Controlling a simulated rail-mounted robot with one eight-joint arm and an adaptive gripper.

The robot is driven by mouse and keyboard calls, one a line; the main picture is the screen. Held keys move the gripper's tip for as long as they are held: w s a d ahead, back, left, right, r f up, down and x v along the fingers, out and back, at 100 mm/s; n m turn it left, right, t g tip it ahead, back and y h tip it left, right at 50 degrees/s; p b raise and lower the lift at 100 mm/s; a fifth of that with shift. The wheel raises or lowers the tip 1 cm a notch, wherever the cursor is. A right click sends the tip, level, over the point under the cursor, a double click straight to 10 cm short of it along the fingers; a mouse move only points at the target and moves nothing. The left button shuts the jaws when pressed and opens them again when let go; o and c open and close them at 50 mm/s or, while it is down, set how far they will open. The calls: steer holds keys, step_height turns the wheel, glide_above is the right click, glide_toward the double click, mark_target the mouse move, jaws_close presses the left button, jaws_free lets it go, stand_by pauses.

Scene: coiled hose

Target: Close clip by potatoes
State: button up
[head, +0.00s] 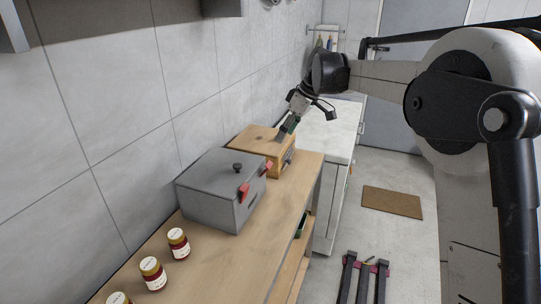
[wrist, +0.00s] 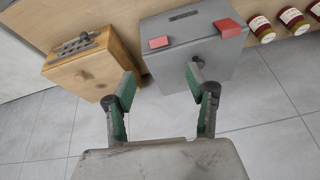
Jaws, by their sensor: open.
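A grey box (head: 215,190) with a black knob on its lid stands on the wooden bench. Two red clips, a near one (head: 244,193) and a far one (head: 267,167), sit on its front edge. The wrist view also shows the grey box (wrist: 190,65), with one red clip (wrist: 158,42) at left and a larger one (wrist: 228,27) at right. Behind it is a wooden box (head: 257,140) with a grey metal fitting (wrist: 78,45). My gripper (head: 288,127) is open and empty by the wooden box; its fingers (wrist: 160,72) spread before the boxes. No potatoes are visible.
Several red jars with pale lids (head: 153,274) stand on the near bench (head: 229,262). A white counter (head: 330,135) lies beyond the boxes. A tiled wall runs along the left. A brown mat (head: 392,202) and a dark rack (head: 363,278) are on the floor.

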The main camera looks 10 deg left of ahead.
mark_target(269, 164)
steer(key=shift+n, duration=0.7)
steer(key=p+x, duration=0.2)
steer(key=x, duration=1.1)
steer(key=shift+f, duration=0.2)
steer(key=shift+c, duration=0.4)
steer(key=c, duration=1)
steer(key=shift+w+a+r+h+b, duration=0.15)
steer(key=shift+a+h+b, duration=0.5)
steer(key=shift+h, duration=0.45)
steer(key=shift+c, duration=0.2)
steer(key=shift+w+a+r+g+h, duration=0.1)
steer(key=shift+a+r+g+h, duration=0.1)
steer(key=shift+a+h, duration=0.35)
steer(key=shift+w+a+r+g+h, duration=0.1)
steer(key=shift+a+g+h, duration=0.1)
steer(key=shift+h, duration=0.65)
steer(key=shift+c, duration=0.2)
